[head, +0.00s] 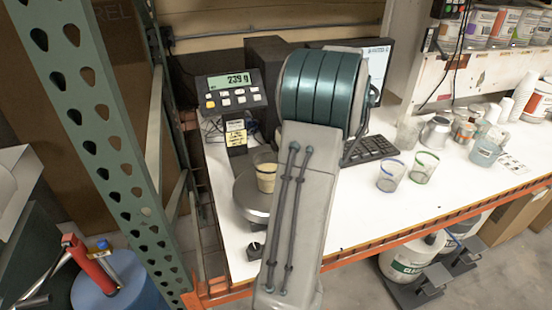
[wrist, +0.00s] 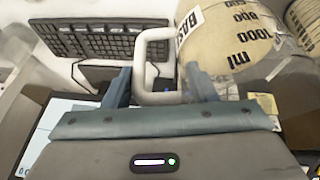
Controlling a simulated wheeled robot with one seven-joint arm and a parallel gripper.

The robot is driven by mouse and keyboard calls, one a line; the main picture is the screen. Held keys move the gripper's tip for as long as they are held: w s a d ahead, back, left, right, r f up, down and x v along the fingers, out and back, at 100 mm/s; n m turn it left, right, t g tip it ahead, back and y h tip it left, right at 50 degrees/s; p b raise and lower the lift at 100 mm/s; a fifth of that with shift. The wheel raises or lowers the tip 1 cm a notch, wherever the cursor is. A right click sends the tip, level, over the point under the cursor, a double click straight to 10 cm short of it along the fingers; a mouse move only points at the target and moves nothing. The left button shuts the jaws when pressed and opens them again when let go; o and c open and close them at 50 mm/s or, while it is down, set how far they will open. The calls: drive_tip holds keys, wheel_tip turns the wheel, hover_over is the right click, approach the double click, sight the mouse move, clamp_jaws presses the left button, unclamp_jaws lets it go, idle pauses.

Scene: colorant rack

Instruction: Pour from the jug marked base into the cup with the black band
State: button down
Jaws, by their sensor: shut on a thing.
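The jug marked BASE (wrist: 225,45) is in the wrist view, a pale jug with black ml markings. Its white handle (wrist: 143,62) passes between the fingers of my gripper (wrist: 160,88), which is shut on it. My arm hides the gripper and the jug in the head view. A clear cup (head: 266,176) with a dark band near its rim stands upright on the round scale pan (head: 246,205) and holds cream-coloured liquid. No pour stream is visible, and the jug's spout and tilt are unclear.
A blue-banded cup (head: 391,175) and a green-banded cup (head: 424,167) stand right of my arm. A keyboard (head: 370,149) and monitor (head: 377,58) are behind it. Several containers crowd the right back. A green rack post (head: 105,130) stands at left. The front right bench is clear.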

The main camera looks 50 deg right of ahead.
drive_tip(key=shift+w+a+r+n+g+h+b, duration=0.15)
drive_tip(key=shift+w+a+r+g+h+b, duration=0.1)
drive_tip(key=shift+a+r+h+b, duration=0.25)
drive_tip(key=shift+w+a+r+n+g+h+b, duration=0.2)
drive_tip(key=shift+a+r+h+b, duration=0.1)
drive_tip(key=shift+a+r+h, duration=0.25)
drive_tip(key=w+a+r+g+h+b, duration=0.1)
drive_tip(key=a+r+h+b, duration=0.3)
drive_tip(key=b, duration=0.5)
drive_tip(key=shift+w+r+n, duration=0.35)
drive_tip(key=shift+w+r, duration=0.05)
drive_tip(key=shift+r, duration=0.15)
drive_tip(key=shift+w+a+r+g+h+b, duration=0.2)
drive_tip(key=shift+a+r+g+h+b, duration=0.25)
drive_tip(key=shift+b, duration=0.8)
drive_tip(key=shift+w+a+r+n+h+b, duration=0.25)
drive_tip(key=shift+a+h+b, duration=0.3)
drive_tip(key=shift+b, duration=1.25)
idle(1.7)
